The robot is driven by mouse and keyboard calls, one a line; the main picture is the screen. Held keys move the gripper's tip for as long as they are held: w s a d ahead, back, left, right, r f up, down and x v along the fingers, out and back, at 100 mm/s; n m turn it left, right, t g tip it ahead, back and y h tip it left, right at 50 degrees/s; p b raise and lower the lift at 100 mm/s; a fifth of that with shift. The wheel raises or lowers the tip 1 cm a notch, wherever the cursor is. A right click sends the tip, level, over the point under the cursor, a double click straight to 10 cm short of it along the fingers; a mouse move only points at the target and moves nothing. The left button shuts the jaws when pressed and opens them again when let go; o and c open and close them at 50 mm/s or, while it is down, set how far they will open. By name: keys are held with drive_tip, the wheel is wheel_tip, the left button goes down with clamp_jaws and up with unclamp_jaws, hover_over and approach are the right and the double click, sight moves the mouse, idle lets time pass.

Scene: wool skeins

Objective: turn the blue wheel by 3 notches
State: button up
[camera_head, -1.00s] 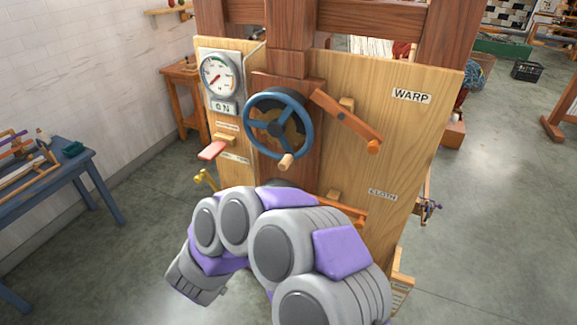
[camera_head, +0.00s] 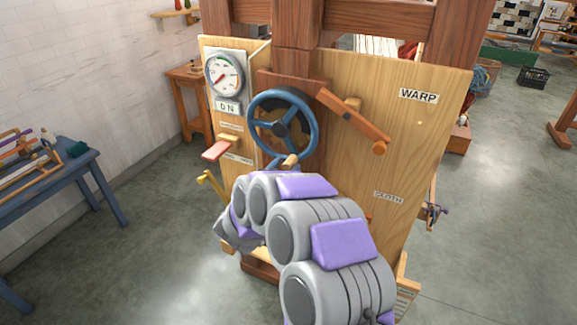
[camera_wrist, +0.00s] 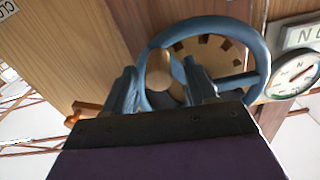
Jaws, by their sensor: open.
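The blue wheel (camera_head: 314,130) is mounted on a brown wooden post of the upright panel. Its pale wooden knob (camera_head: 290,160) is at the bottom of the rim in the head view. In the wrist view, the blue wheel (camera_wrist: 263,62) fills the upper middle and the knob (camera_wrist: 158,70) shows between the fingers. My gripper (camera_wrist: 161,78) is open, with one finger on each side of the knob. I cannot tell whether either finger touches it. In the head view my arm hides most of the gripper.
A round dial (camera_head: 224,75) with a sign below it is left of the wheel. A wooden lever (camera_head: 352,120) is close on the right. A pink-ended lever (camera_head: 217,150) and a yellow handle (camera_head: 206,180) stick out at lower left. A blue table (camera_head: 95,165) stands far left.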

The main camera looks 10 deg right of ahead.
drive_tip(key=shift+x, duration=1.4)
drive_tip(key=shift+s, duration=0.1)
clamp_jaws()
